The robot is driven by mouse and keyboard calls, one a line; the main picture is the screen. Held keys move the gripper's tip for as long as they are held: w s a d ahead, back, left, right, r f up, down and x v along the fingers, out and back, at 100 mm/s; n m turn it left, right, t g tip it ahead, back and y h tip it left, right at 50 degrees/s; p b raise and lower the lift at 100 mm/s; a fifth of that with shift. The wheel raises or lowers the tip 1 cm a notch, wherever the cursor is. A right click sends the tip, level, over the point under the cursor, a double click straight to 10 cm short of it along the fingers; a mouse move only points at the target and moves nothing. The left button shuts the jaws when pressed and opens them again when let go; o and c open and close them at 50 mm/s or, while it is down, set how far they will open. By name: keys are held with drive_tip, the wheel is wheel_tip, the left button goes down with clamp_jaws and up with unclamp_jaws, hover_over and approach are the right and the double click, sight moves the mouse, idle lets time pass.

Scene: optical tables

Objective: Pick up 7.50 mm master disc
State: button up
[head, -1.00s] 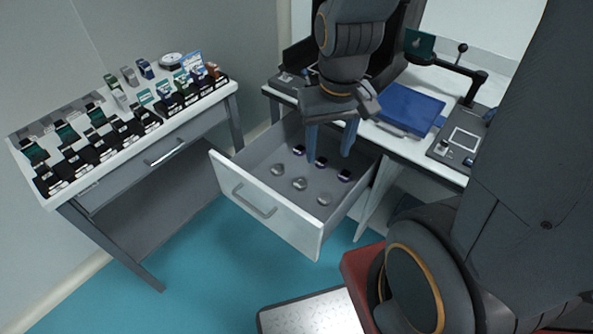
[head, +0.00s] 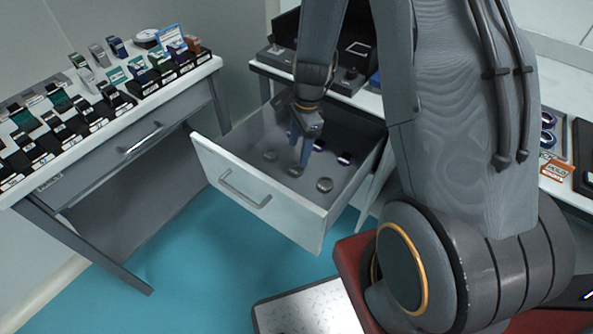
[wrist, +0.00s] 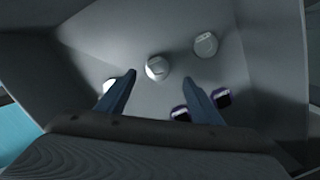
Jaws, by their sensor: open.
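The open drawer (head: 262,207) holds several small discs; their markings are too small to read, so I cannot tell which is the 7.50 mm one. My gripper (head: 298,152) is inside the drawer, pointing down, open and empty. In the wrist view a silver disc (wrist: 157,68) shows between and just beyond the fingertips, apart from both. Another silver disc (wrist: 206,44) lies to the right. A third (wrist: 109,86) is partly hidden by the left finger; dark discs (wrist: 221,97) lie by the right finger.
The drawer walls stand close around my gripper. A side table (head: 175,100) with rows of small holders stands at the left. The optical table (head: 357,96) with dark equipment is behind the drawer. The teal floor (head: 195,265) in front is clear.

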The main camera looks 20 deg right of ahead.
sight(297, 167)
drive_tip(key=f, duration=0.6)
drive_tip(key=shift+s+a+f, duration=0.2)
drive_tip(key=shift+a+f, duration=0.1)
drive_tip(key=c, duration=1.3)
drive_tip(key=shift+r, duration=0.1)
